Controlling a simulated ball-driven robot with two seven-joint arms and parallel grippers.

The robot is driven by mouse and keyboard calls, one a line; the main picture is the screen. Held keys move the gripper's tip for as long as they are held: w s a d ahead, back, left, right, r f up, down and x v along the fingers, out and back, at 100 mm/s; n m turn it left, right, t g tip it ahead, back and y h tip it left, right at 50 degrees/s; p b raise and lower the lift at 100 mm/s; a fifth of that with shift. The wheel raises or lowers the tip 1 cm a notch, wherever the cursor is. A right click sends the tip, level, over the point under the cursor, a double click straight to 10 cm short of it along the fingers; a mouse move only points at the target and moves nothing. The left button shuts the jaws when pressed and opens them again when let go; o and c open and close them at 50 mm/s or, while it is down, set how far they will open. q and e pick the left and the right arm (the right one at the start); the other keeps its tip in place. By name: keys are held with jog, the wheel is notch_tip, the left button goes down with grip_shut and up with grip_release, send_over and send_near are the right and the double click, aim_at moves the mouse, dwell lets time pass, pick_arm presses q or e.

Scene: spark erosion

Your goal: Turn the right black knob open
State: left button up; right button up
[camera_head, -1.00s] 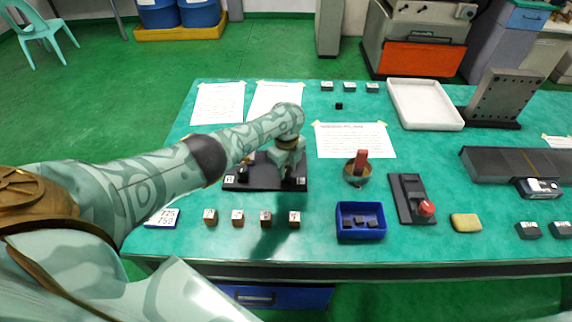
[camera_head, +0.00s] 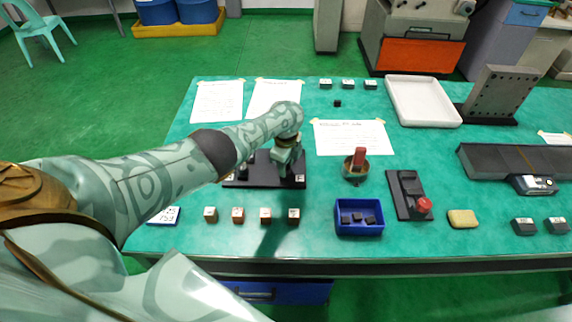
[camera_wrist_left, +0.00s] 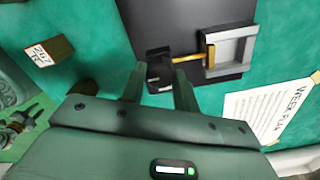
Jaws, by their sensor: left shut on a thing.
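A black base plate (camera_head: 262,178) lies on the green table, partly behind my left arm. It also shows in the wrist view (camera_wrist_left: 147,18). My left gripper (camera_head: 288,174) points down over the plate's right part. In the wrist view, my left gripper (camera_wrist_left: 160,88) is shut on the black knob (camera_wrist_left: 158,70), one finger on each side. A brass rod (camera_wrist_left: 189,58) runs from beside the knob to a grey square frame (camera_wrist_left: 232,52). In the head view the gripper largely hides this knob. A second dark fitting (camera_head: 243,174) shows at the plate's left part. My right gripper is out of view.
Several small labelled blocks (camera_head: 238,214) stand in front of the plate. A blue bin (camera_head: 360,229) with dark pieces, a round pot (camera_head: 355,171) and a red-button box (camera_head: 408,191) stand to the right. Paper sheets (camera_head: 349,138) lie behind.

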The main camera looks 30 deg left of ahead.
pick_arm(q)
jog(key=shift+r, duration=0.1)
jog(key=o, duration=1)
jog(key=shift+c, duration=0.2)
notch_tip(320, 180, up, 16)
jog(key=p, duration=1)
jog(key=shift+r, duration=0.15)
